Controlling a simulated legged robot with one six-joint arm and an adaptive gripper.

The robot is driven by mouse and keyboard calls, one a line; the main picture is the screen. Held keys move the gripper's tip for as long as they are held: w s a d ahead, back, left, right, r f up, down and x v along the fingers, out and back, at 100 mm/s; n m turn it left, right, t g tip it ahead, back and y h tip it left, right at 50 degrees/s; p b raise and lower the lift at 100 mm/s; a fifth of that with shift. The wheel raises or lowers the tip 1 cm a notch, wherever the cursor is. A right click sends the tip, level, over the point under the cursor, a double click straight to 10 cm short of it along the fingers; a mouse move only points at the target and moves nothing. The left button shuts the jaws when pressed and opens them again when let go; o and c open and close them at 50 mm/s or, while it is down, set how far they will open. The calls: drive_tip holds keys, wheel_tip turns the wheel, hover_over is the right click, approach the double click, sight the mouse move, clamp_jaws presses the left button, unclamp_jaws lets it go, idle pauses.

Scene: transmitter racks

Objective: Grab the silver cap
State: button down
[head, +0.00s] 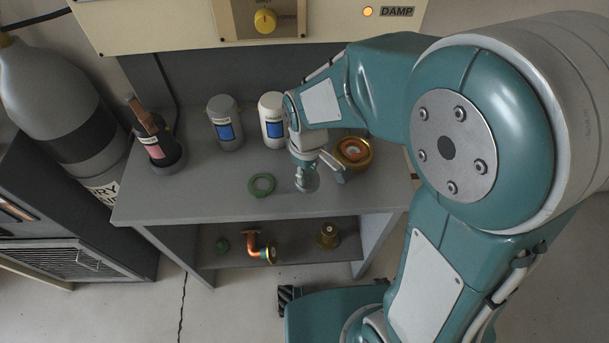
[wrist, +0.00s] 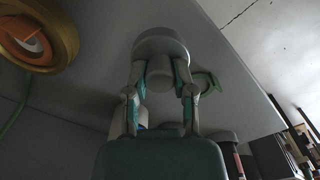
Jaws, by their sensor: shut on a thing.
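The silver cap (head: 307,184) is a round grey disc near the front edge of the grey shelf top. In the wrist view the cap (wrist: 161,44) shows its wide disc and a narrower stem between my fingers. My gripper (head: 308,168) points down at it from above. In the wrist view my gripper (wrist: 159,80) has one finger on each side of the stem and is shut on it. I cannot tell whether the cap touches the shelf top.
A green ring (head: 261,185) lies left of the cap. A brass-and-copper roll (head: 353,152) lies to the right behind. A grey bottle (head: 226,124) and a white bottle (head: 271,119) stand at the back. A copper elbow (head: 254,244) and brass fitting (head: 328,236) sit on the lower shelf.

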drive_tip(key=s+d+r, duration=0.4)
drive_tip(key=s+r, duration=0.4)
drive_tip(key=s, duration=0.4)
drive_tip(key=shift+r, duration=0.35)
